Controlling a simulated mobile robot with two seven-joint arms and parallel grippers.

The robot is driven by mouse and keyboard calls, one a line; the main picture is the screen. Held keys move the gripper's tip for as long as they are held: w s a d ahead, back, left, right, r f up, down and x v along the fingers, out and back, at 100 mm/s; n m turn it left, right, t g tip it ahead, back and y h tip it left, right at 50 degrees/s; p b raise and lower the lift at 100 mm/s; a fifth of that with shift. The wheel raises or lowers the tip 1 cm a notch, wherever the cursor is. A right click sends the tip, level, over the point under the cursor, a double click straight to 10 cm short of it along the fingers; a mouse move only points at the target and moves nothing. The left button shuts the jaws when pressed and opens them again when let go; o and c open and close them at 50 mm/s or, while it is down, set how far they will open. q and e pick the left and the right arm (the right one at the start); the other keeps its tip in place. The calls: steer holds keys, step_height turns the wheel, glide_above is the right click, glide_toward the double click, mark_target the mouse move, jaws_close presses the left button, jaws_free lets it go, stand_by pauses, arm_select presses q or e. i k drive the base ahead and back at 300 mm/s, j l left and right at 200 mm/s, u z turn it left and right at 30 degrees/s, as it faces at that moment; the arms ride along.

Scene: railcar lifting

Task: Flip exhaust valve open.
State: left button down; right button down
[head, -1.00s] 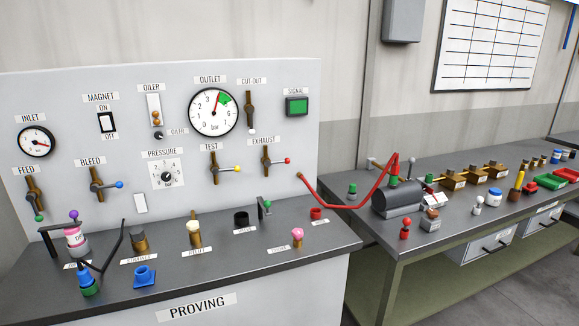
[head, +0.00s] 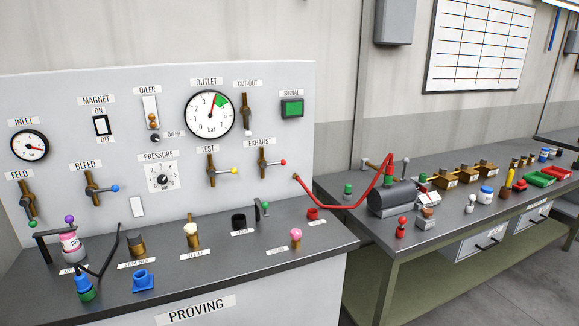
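The exhaust valve (head: 264,162) is on the upright grey panel, below the cut-out valve and under the label EXHAUST (head: 259,143). It has a brown body and a lever with a red knob (head: 283,162). The lever points sideways to the right, across the upright body. The test valve (head: 213,171), with a yellow knob, sits just left of it. Neither of my grippers shows in the head view.
The outlet gauge (head: 210,113) is above, its needle near the green sector. The cut-out valve (head: 247,113) and a green signal lamp (head: 292,108) are nearby. A red hose (head: 340,206) runs from the panel to a dark cylinder (head: 394,198) on the right bench. Several parts stand on the panel's shelf.

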mark_target(263, 164)
steer(key=i+l, duration=0.4)
steer(key=l, duration=0.15)
steer(key=i+l, duration=0.45)
steer(key=u, duration=1.3)
